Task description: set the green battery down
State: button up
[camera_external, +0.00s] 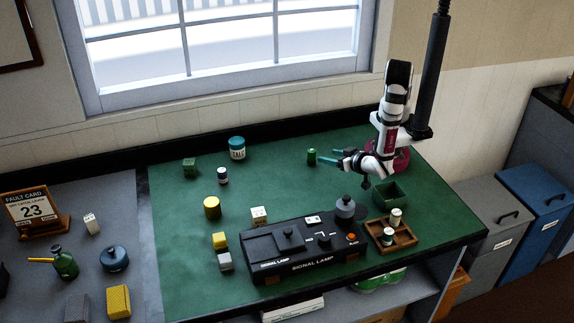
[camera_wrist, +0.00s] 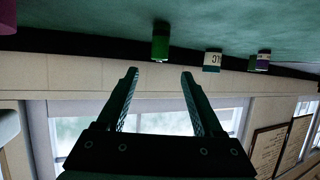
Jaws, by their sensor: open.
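The green battery (camera_external: 311,156) stands upright on the green mat (camera_external: 270,180), toward the back right. My gripper (camera_external: 328,156) is to the right of it, low over the mat, with its fingers pointing left at it. In the wrist view, which looks upside down, the green battery (camera_wrist: 160,42) appears beyond the fingertips, lined up with the gap between them. My gripper (camera_wrist: 160,73) is open there, and nothing is between its fingers. A gap shows between the fingertips and the battery.
A black signal lamp box (camera_external: 305,250) stands at the front, with a wooden tray (camera_external: 404,233) and a green open box (camera_external: 388,194) to its right. A teal-and-white jar (camera_external: 237,148) stands left of the battery. The mat around the battery is clear.

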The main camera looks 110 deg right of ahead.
jog(key=shift+a+r, duration=0.2)
jog(key=shift+a, duration=0.3)
jog(key=w+a+y, duration=0.1)
jog(key=w+y, duration=0.1)
jog(key=w+a+t+y, duration=0.1)
jog(key=w+a+y, duration=0.3)
jog(key=w, duration=0.1)
jog(key=shift+w+f, duration=0.1)
jog(key=shift+f, duration=0.05)
jog(key=w+a+r+n+t+y, duration=0.1)
jog(key=w+a+r+n+y, duration=0.25)
jog(key=a+r+y, duration=0.5)
jog(key=s+d+r+n+g+y, duration=0.2)
jog(key=s+r+n+y, duration=0.1)
jog(key=s+r, duration=0.2)
jog(key=s+d+r+n+g+h, duration=0.1)
jog(key=s+d+g, duration=0.1)
jog(key=s+d, duration=0.4)
jog(key=s+d+n+g+h, duration=0.1)
jog(key=s+d+g+h, duration=0.1)
jog(key=s+d, duration=0.4)
jog(key=s, duration=0.4)
jog(key=shift+s+r+g, duration=0.3)
jog(key=shift+r, duration=0.1)
